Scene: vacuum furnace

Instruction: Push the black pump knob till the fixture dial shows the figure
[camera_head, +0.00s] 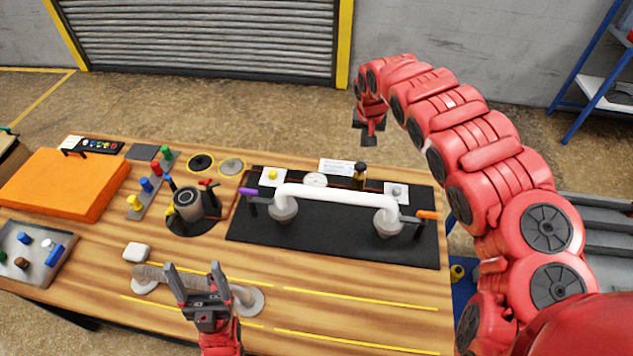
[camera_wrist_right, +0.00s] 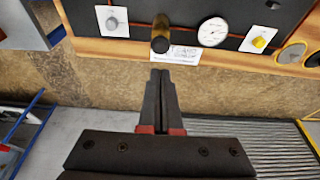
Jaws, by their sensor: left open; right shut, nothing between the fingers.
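The black pump knob (camera_head: 361,167) tops a short brass post at the back of the black fixture board (camera_head: 330,240). It also shows in the right wrist view (camera_wrist_right: 160,44), seen from above. The round white fixture dial (camera_head: 316,180) is beside it, and in the right wrist view (camera_wrist_right: 213,31) its needle is too small to read surely. A white card (camera_wrist_right: 140,50) with handwriting lies by the knob; its figure is not clear to me. My right gripper (camera_wrist_right: 160,74) is shut and empty, apart from the knob, beyond the table's back edge. My left gripper (camera_head: 197,275) is open and empty over the front of the table.
A white curved tube (camera_head: 338,195) spans two posts on the board. A yellow knob (camera_head: 271,175) and a grey knob (camera_head: 396,190) sit on white plates. A grey cylinder (camera_head: 188,205), an orange block (camera_head: 65,183) and a grey tray (camera_head: 32,250) are at left.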

